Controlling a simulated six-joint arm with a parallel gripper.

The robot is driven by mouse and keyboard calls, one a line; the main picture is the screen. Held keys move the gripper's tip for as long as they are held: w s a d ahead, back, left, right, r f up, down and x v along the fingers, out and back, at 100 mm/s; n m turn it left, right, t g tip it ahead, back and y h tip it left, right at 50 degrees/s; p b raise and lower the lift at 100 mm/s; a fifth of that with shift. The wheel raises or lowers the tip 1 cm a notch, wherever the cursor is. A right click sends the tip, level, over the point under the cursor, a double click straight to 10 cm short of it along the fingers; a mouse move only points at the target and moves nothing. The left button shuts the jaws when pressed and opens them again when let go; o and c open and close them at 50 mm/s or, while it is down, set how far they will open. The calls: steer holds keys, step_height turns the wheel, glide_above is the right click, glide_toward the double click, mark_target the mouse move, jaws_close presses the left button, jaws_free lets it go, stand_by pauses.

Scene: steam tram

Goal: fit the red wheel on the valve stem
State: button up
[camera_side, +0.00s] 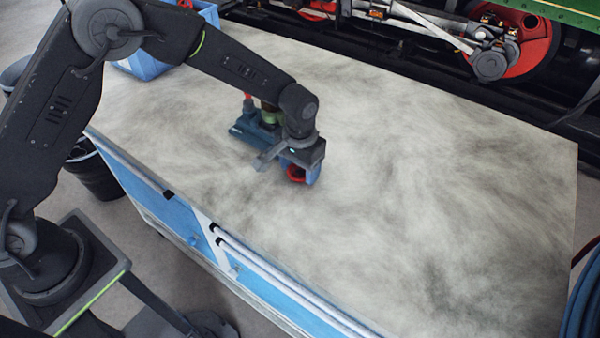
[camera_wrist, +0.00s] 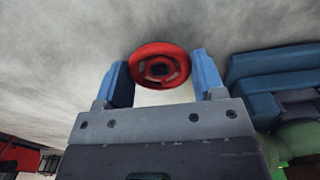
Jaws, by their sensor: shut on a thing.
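The red wheel (camera_wrist: 160,66) is a ring with a dark square hole at its middle. It sits between the two blue fingers of my gripper (camera_wrist: 160,78) in the wrist view, held by its rim. In the side view the red wheel (camera_side: 296,173) shows in part below my gripper (camera_side: 299,176), low over the bench top. I cannot tell whether it touches the bench. A dark blue block with green and red parts (camera_side: 258,131) stands just behind my gripper, partly hidden by the arm. It shows at the right in the wrist view (camera_wrist: 275,75). I cannot make out the valve stem clearly.
The grey, smudged bench top (camera_side: 430,180) is clear to the right and front. A blue crate (camera_side: 142,62) stands at the back left. The tram's red wheel and rods (camera_side: 515,45) lie beyond the back edge. A dark bucket (camera_side: 95,172) stands left of the bench.

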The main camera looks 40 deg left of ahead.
steer(key=shift+r, duration=0.65)
steer(key=shift+r, duration=0.15)
steer(key=shift+r, duration=2.5)
step_height(320, 180, up, 20)
steer(key=w+a+f+n, duration=0.1)
steer(key=w+a+n, duration=0.1)
steer(key=a, duration=0.2)
steer(key=w+a+f+n, duration=0.2)
steer(key=a+n, duration=0.1)
steer(key=a, duration=0.1)
steer(key=w+a+f+n, duration=0.1)
steer(key=w+a+n, duration=0.1)
steer(key=a, duration=0.3)
steer(key=shift+w+f+n, duration=0.2)
steer(key=shift+w+n, duration=0.2)
steer(key=shift+w, duration=0.2)
steer(key=shift+f, duration=2.1)
steer(key=shift+f, duration=1.25)
